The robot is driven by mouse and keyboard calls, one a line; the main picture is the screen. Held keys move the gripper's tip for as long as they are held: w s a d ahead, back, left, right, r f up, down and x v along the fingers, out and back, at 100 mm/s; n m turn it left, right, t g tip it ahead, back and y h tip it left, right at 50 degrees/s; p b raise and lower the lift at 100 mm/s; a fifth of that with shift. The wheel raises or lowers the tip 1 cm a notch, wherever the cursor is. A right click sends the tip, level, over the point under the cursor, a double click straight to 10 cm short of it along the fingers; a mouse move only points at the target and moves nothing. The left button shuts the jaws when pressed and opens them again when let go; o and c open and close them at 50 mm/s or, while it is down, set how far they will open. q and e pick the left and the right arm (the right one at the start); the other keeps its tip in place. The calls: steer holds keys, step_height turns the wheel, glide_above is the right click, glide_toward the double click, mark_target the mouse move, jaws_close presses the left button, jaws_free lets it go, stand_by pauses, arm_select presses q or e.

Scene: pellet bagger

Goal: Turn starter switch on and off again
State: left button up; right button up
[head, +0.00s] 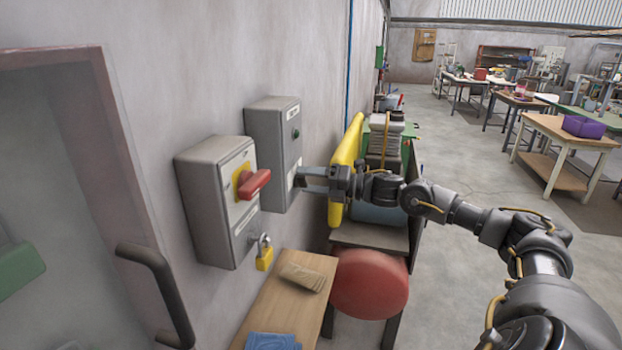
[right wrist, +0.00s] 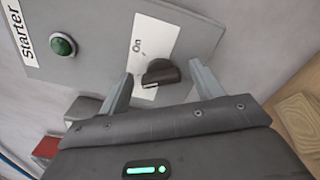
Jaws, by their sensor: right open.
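The starter box (head: 272,145) is a grey box on the wall, marked "Starter". In the right wrist view its face (right wrist: 95,30) carries a white label with "On" and a dark rotary knob (right wrist: 160,73). My right gripper (head: 303,178) is at the lower part of this face, and its fingers hide the knob in the head view. In the right wrist view the gripper (right wrist: 163,76) is open, with one finger on each side of the knob. Gaps show beside the knob; I cannot tell whether either finger touches it. My left gripper is out of view.
A green button (right wrist: 62,45) sits near "Starter". Left of the starter is a grey box (head: 205,205) with a red handle (head: 254,184) and a yellow padlock (head: 264,255). Below are a wooden bench (head: 262,310) and a red round seat (head: 369,284). Open floor lies right.

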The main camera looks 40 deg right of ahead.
steer(key=c, duration=1)
steer(key=shift+m, duration=0.4)
steer(key=shift+f+m+p, duration=0.15)
steer(key=shift+m+p, duration=0.2)
steer(key=shift+m, duration=2.45)
steer(key=shift+f+m+p, duration=0.1)
steer(key=shift+m+p, duration=0.2)
steer(key=shift+m, duration=2.5)
